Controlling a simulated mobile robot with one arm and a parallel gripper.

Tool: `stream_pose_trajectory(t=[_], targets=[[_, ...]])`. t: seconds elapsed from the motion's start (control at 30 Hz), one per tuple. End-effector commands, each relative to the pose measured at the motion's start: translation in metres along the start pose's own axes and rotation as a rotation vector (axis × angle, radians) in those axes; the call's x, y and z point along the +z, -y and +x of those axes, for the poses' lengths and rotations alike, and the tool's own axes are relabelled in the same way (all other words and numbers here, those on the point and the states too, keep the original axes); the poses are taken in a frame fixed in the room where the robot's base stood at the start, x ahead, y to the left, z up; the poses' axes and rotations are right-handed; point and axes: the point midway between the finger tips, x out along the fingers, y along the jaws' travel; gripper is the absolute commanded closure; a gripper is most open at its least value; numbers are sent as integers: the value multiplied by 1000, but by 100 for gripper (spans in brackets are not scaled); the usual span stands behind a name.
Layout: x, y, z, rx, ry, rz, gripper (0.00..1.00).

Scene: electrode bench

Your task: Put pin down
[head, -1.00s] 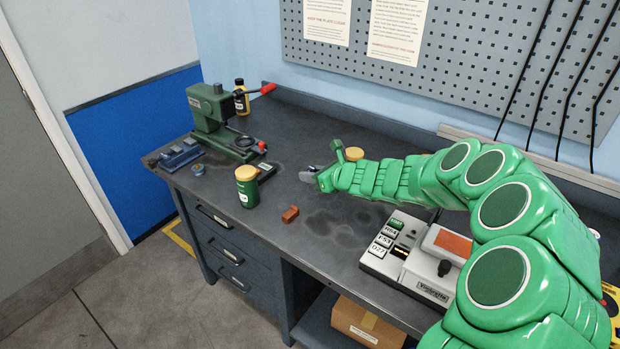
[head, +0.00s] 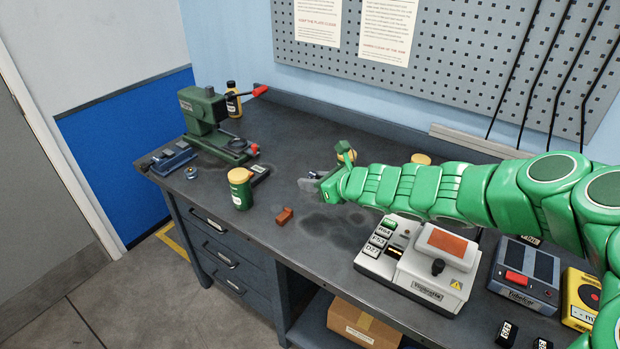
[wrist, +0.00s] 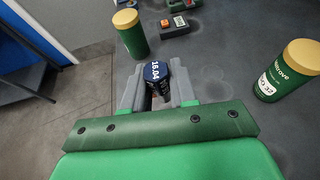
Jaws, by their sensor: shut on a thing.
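My gripper (head: 308,184) is at the left end of my green arm, over the middle of the dark bench (head: 335,262). In the wrist view, its grey fingers (wrist: 158,92) are shut on a dark pin (wrist: 157,72). The pin has a round navy top reading 16.04, which faces the wrist camera. The pin's lower end is hidden, so I cannot tell whether it touches the bench. In the head view the pin cannot be made out clearly at the fingers.
A green press (head: 208,122) and a blue fixture (head: 172,158) stand left. A yellow-lidded green jar (head: 241,190) and a brown block (head: 284,216) are left of my gripper. A white instrument (head: 420,268) stands right. Bare bench lies in front of my gripper.

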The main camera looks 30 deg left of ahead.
Motion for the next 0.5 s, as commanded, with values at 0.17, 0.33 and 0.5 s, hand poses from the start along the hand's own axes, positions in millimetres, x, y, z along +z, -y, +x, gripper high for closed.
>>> stream_pose_trajectory(t=[0.17, 0.33, 0.5], targets=[[1, -4, -5, 0, 1, -1, 100], [1, -4, -6, 0, 0, -2, 100], [11, -3, -10, -1, -1, -4, 100]])
